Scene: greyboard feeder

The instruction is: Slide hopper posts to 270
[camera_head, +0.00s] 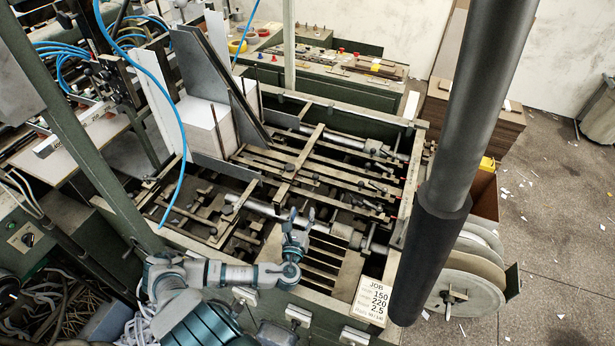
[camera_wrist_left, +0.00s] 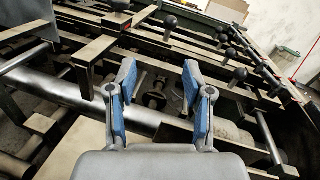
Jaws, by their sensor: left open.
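Tall grey upright plates (camera_head: 204,66) stand at the hopper around a white board stack (camera_head: 203,125). I cannot tell which parts are the posts, or read a 270 mark. My left gripper (camera_head: 298,222) is open and empty, over the front of the machine bed, right of and nearer than the stack. In the left wrist view, its two blue-padded fingers (camera_wrist_left: 159,82) are spread apart. A thick metal bar (camera_wrist_left: 57,90) runs behind them, and knobbed rods (camera_wrist_left: 170,22) lie beyond. No contact shows. My right gripper is not in view.
The green machine frame (camera_head: 345,106) encloses crossing rails and rods. A job card (camera_head: 371,299) on its front edge reads 150, 220, 2.5. Blue hoses (camera_head: 167,92) hang at the left. Large reels (camera_head: 468,285) stand at the right, with open floor beyond.

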